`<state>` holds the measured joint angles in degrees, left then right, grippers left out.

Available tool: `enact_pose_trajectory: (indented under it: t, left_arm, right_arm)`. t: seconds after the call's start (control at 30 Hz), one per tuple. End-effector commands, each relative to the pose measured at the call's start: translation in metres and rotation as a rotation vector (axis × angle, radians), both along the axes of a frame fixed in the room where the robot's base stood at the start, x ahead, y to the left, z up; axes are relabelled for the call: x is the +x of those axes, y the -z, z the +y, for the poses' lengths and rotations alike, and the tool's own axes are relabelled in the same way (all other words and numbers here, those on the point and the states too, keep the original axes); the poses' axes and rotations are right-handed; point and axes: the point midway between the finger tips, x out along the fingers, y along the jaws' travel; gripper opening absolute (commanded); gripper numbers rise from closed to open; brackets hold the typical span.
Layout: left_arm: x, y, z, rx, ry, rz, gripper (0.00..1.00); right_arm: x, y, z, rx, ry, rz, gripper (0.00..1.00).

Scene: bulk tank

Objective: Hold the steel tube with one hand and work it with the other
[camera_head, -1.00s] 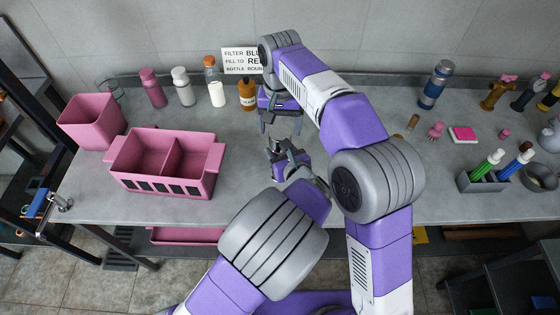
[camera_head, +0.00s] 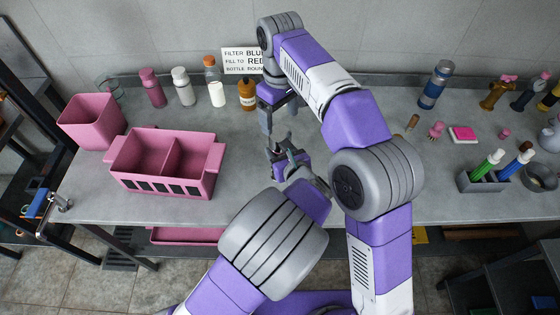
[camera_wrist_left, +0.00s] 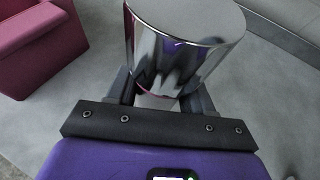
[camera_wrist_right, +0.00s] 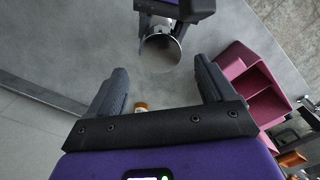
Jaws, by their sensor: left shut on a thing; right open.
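The steel tube (camera_wrist_left: 185,50) is a shiny, mirror-like cylinder with a flat grey end facing up in the left wrist view. My left gripper (camera_wrist_left: 160,98) is shut on its lower part. In the head view my left gripper (camera_head: 277,152) is over the middle of the bench, and the tube is hard to make out there. In the right wrist view the tube (camera_wrist_right: 160,52) shows beyond the fingertips, apart from them. My right gripper (camera_wrist_right: 162,75) is open and empty, its fingers spread wide. In the head view my right gripper (camera_head: 281,118) is just behind the left one.
A pink two-compartment bin (camera_head: 160,187) and a pink tub (camera_head: 92,121) stand at the left. Several bottles, including an amber one (camera_head: 247,96), line the back near a sign (camera_head: 243,60). A grey pen holder (camera_head: 483,182) is at the right. The bench front is clear.

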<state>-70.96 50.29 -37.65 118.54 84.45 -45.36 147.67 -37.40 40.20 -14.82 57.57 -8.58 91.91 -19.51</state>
Motion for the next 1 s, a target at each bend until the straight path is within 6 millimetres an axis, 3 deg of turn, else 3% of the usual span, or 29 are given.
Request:
enact_pose_trajectory:
  t: [0.27, 0.7, 1.0]
  left_arm:
    - [0.000, 0.000, 0.000, 0.000, 0.000, -0.001, 0.00]
    - [0.000, 0.000, 0.000, 0.000, 0.000, -0.001, 0.00]
    - [0.000, 0.000, 0.000, 0.000, 0.000, -0.001, 0.00]
  right_arm:
    - [0.000, 0.011, 0.000, -0.001, 0.002, 0.003, 0.83]
    - [0.000, 0.072, 0.000, -0.002, 0.002, 0.002, 0.83]
    - [0.000, 0.081, 0.000, 0.000, 0.002, 0.000, 0.83]
